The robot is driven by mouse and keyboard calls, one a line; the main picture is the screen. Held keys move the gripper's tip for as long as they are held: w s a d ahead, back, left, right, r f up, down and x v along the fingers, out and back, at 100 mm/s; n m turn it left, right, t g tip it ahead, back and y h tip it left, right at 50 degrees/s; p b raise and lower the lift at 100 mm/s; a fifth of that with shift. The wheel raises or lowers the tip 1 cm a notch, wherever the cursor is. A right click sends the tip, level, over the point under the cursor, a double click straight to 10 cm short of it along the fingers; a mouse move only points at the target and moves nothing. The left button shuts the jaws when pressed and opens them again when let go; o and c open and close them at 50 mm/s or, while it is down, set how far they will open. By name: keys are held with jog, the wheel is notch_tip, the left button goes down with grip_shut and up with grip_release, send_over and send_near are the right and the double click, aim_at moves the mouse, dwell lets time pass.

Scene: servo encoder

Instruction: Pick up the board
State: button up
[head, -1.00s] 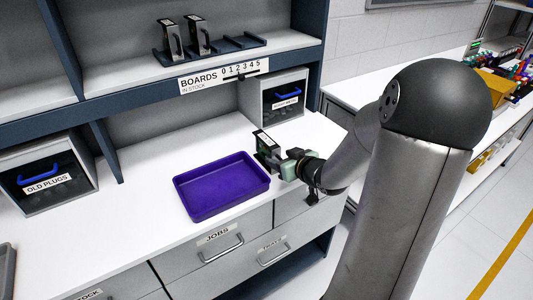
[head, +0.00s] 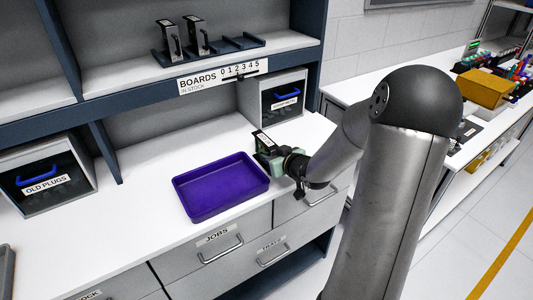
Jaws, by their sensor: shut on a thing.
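A dark board (head: 264,141) with a white label on top stands upright on the white counter, just right of the purple tray. My gripper (head: 268,154) is at the board from the right side, shut on it. The fingertips are small and partly hidden by the gripper body. I cannot tell whether the board touches the counter. Two similar boards stand in a dark rack on the upper shelf, one at the left (head: 170,40) and one beside it (head: 197,36).
The purple tray (head: 192,208) is empty and close beside my gripper. A grey bin with a blue handle (head: 279,94) stands behind, under the shelf. The "OLD PLUGS" bin (head: 42,190) is at the left. The counter (head: 140,230) left of the tray is clear.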

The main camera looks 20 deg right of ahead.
aim_at(272, 146)
jog(key=shift+r, duration=0.15)
jog(key=shift+r, duration=0.25)
notch_tip(272, 146, up, 2)
jog(key=shift+r, duration=0.2)
jog(key=s+a+r+p, duration=0.2)
jog(key=s+r, duration=0.8)
jog(key=s, duration=0.3)
jog(key=shift+s+a+p, duration=0.35)
jog(key=shift+s, duration=0.05)
